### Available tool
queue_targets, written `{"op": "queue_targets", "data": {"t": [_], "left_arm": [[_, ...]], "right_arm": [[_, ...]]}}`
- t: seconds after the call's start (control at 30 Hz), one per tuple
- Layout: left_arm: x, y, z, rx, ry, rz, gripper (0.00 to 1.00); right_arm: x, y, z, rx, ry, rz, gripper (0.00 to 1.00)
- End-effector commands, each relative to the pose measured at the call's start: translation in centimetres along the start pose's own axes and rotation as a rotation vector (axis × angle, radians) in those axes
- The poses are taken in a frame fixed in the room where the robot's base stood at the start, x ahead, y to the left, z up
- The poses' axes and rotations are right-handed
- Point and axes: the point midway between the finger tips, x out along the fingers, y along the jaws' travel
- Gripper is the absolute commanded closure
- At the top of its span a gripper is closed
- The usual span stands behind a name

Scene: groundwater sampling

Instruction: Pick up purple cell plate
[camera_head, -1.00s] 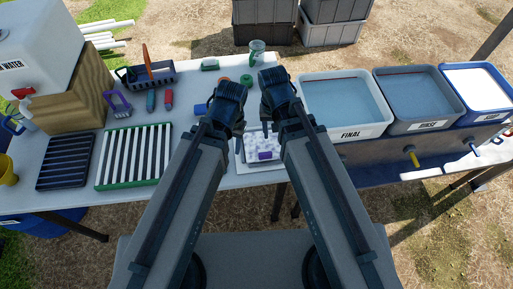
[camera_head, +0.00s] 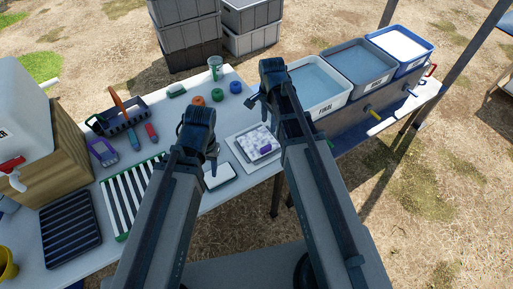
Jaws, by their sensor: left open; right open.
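The purple cell plate (camera_head: 257,142) is a pale tray of small cells with a purple patch on its front side. It lies flat on a white pad (camera_head: 241,158) near the table's front edge, between my two arms. My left gripper (camera_head: 212,153) is open and empty, to the left of the plate and apart from it. My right gripper (camera_head: 254,99) is open and empty, above and beyond the plate; its arm passes just right of the plate.
A white flat item (camera_head: 221,176) lies near the front edge by my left gripper. Green, orange and teal rings (camera_head: 197,101) lie behind. Striped racks (camera_head: 128,196) stand left. Water basins (camera_head: 319,88) stand right. A clear cup (camera_head: 215,68) stands at the back.

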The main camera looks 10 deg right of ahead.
Motion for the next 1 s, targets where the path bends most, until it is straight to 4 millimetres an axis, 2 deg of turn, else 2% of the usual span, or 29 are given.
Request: {"op": "queue_targets", "data": {"t": [0.27, 0.8, 1.0], "left_arm": [[0.7, 0.1, -0.1, 0.0, 0.0, 0.0, 0.5], [7.7, 0.7, -0.5, -0.001, 0.0, 0.0, 0.5], [8.7, 0.8, -0.5, -0.001, 0.0, 0.0, 0.5]], "right_arm": [[0.7, 0.0, 0.0, 0.005, 0.0, -0.001, 0.45], [7.7, 0.0, 0.1, 0.003, 0.0, 0.0, 0.45], [8.8, 0.0, 0.1, 0.003, 0.0, 0.0, 0.45]]}}
